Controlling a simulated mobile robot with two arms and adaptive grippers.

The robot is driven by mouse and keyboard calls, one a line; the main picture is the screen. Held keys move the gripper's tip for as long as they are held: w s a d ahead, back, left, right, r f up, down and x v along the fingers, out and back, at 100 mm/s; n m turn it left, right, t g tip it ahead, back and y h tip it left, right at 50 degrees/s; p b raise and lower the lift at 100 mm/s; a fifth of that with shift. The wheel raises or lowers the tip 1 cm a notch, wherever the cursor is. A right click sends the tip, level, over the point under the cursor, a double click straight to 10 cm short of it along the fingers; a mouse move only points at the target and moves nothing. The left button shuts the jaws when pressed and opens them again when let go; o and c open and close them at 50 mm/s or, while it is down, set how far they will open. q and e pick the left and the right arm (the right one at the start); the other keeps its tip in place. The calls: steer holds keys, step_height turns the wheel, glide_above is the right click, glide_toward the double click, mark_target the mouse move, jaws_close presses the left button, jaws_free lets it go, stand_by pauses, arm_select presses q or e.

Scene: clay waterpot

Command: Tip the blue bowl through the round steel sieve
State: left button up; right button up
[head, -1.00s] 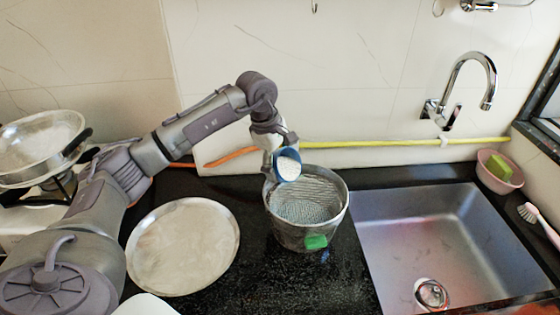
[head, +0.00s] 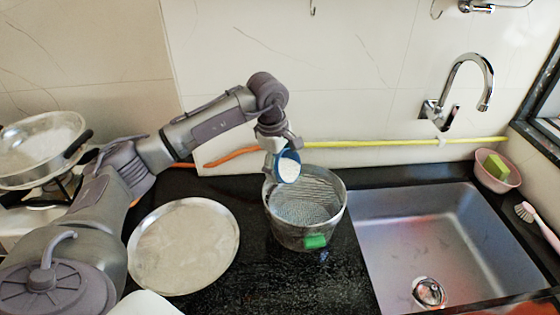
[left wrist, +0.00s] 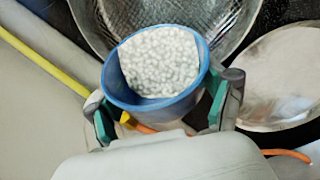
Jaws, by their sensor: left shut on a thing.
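The blue bowl (head: 287,167) holds white grains and is tilted over the back left rim of the round steel sieve (head: 307,208). In the left wrist view the bowl (left wrist: 155,104) sits between the green finger pads, with the white grains inside. My left gripper (head: 275,160) is shut on the bowl; it also shows in the left wrist view (left wrist: 160,118). The sieve is a deep mesh-like metal vessel on the black counter with a green clip on its front; part of it shows behind the bowl in the left wrist view (left wrist: 228,25). My right gripper is not in view.
A round steel plate (head: 184,246) lies on the counter left of the sieve. The sink (head: 430,240) is to the right, under a tap (head: 470,85). A yellow pipe (head: 400,142) runs along the wall. A glass-lidded pan (head: 40,150) stands far left.

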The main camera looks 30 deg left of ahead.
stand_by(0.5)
arm_select(q)
steer(key=shift+d+r+y, duration=0.1)
steer(key=shift+d+y, duration=0.05)
steer(key=shift+y, duration=0.25)
steer(key=shift+y+p, duration=0.3)
steer(key=shift+d+r+y, duration=0.15)
steer(key=shift+d+y, duration=0.15)
steer(key=shift+y, duration=0.3)
stand_by(0.5)
steer(key=shift+r+y+p, duration=0.15)
steer(key=shift+y+p, duration=0.15)
steer(key=shift+d+y, duration=0.25)
steer(key=shift+y, duration=0.15)
